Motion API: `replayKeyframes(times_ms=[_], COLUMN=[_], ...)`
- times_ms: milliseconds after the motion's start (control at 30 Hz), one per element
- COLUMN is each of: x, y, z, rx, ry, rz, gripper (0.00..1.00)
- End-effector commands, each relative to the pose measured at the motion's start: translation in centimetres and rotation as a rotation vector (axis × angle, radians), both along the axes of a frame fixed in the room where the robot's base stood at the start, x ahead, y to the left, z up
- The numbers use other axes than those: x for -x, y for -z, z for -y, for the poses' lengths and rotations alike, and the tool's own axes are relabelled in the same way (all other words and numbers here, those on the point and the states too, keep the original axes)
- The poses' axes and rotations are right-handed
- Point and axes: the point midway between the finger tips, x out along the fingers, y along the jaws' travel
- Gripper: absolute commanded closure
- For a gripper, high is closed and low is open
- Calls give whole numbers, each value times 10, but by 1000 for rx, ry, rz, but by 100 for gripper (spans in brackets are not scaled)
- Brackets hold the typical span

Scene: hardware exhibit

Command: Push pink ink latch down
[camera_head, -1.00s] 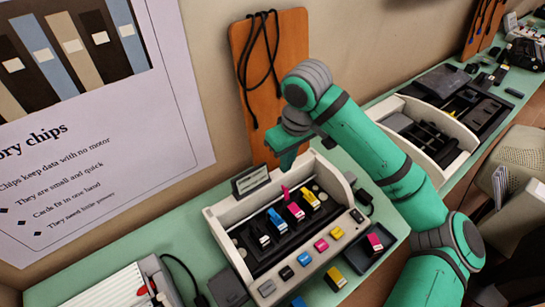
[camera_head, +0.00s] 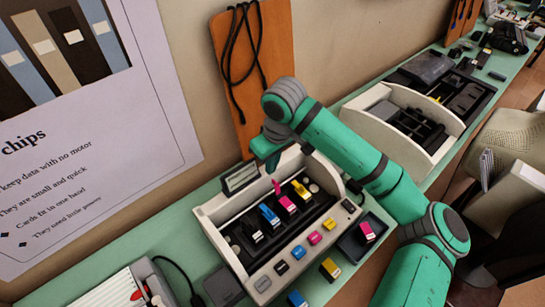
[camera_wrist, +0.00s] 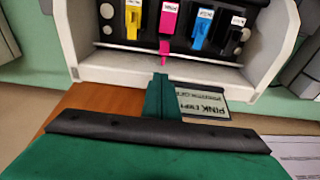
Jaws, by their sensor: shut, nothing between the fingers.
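The pink ink cartridge (camera_head: 287,203) sits in the printer's row of cartridges, and it shows in the wrist view (camera_wrist: 169,18). Its pink latch (camera_head: 276,187) stands up behind it in the head view. In the wrist view the latch (camera_wrist: 164,49) points towards my gripper, unlike its neighbours. My gripper (camera_head: 272,164) is shut and empty, behind and just above the latch. Its fingers (camera_wrist: 160,78) are nearly in line with the latch in the wrist view. I cannot tell whether they touch it.
Yellow (camera_wrist: 134,20), blue (camera_wrist: 202,28) and black (camera_wrist: 235,40) cartridges flank the pink one. The printer's pale walls (camera_head: 213,232) rise at both ends. A small sign (camera_head: 240,177) stands behind it, left of my gripper. An orange board (camera_head: 268,50) leans on the wall.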

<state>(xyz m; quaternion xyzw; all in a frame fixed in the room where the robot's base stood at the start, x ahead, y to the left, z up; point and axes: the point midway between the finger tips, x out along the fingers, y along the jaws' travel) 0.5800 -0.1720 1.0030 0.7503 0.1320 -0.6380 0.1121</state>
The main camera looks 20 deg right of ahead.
Motion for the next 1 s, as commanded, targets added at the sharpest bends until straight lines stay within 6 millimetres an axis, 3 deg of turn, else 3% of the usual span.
replayKeyframes(times_ms=[100, 300, 1000], x=[-2, -5, -11], y=[17, 32, 34], z=[0, -2, 0], rx=[0, 0, -25], ry=[1, 0, 4], rz=[-1, 0, 62], gripper=[100, 100, 100])
